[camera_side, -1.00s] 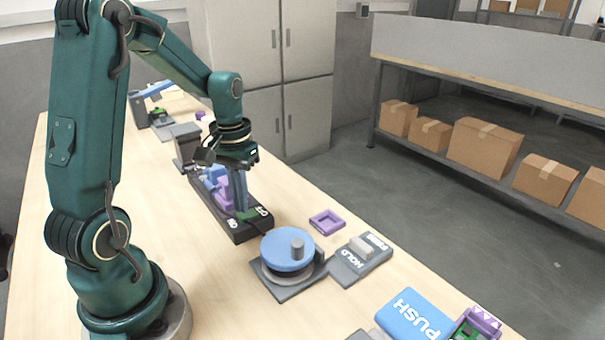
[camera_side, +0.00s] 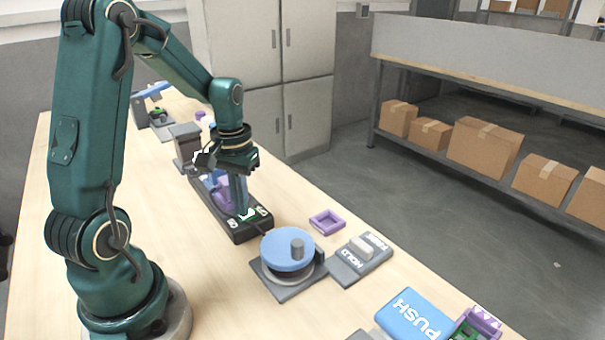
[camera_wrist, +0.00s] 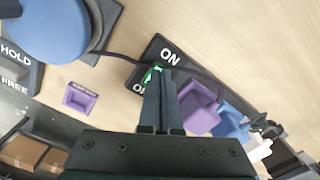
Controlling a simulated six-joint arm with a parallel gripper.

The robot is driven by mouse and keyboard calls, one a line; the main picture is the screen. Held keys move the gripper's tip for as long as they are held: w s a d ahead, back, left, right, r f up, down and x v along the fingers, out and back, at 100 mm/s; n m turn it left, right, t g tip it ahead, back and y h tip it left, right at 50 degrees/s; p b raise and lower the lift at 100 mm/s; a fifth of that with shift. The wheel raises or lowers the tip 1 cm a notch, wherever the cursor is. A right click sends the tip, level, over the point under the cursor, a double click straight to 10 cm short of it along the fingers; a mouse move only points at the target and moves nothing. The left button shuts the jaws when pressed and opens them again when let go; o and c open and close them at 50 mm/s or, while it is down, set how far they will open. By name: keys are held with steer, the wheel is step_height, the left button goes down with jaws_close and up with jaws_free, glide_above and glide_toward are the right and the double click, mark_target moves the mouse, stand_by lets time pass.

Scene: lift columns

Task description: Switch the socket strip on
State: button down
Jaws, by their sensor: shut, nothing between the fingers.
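The black socket strip (camera_side: 223,219) lies on the table, with purple and blue blocks standing on it; it also shows in the wrist view (camera_wrist: 178,63). Its green rocker switch (camera_side: 249,215) sits at the near end, between the ON and OFF labels. In the wrist view the switch (camera_wrist: 151,75) looks bright green, as if lit, and is partly hidden by my fingers. My gripper (camera_side: 242,208) is shut and empty, pointing down with its fingertips at the switch; they also show in the wrist view (camera_wrist: 162,77). Which side of the rocker is down I cannot tell.
A blue turntable-like knob (camera_side: 287,250) on a grey base stands close to the strip's near end. A HOLD/FREE switch box (camera_side: 360,259), a purple square frame (camera_side: 326,222) and a blue PUSH plate (camera_side: 414,315) lie further right. A dark cable runs from the strip.

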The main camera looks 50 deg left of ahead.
step_height(320, 180, up, 7)
stand_by(0.8)
steer(key=shift+f, duration=0.1)
steer(key=s+d+r+m+t, duration=0.1)
steer(key=d+r+m+t, duration=0.2)
steer(key=d+r, duration=0.4)
steer(key=s+d+f+m+t, duration=0.2)
steer(key=s+d+m, duration=0.1)
steer(key=s+d, duration=0.3)
steer(key=shift+s+d+f+t, duration=0.15)
steer(key=shift+d+f+t, duration=0.2)
steer(key=shift+d, duration=0.45)
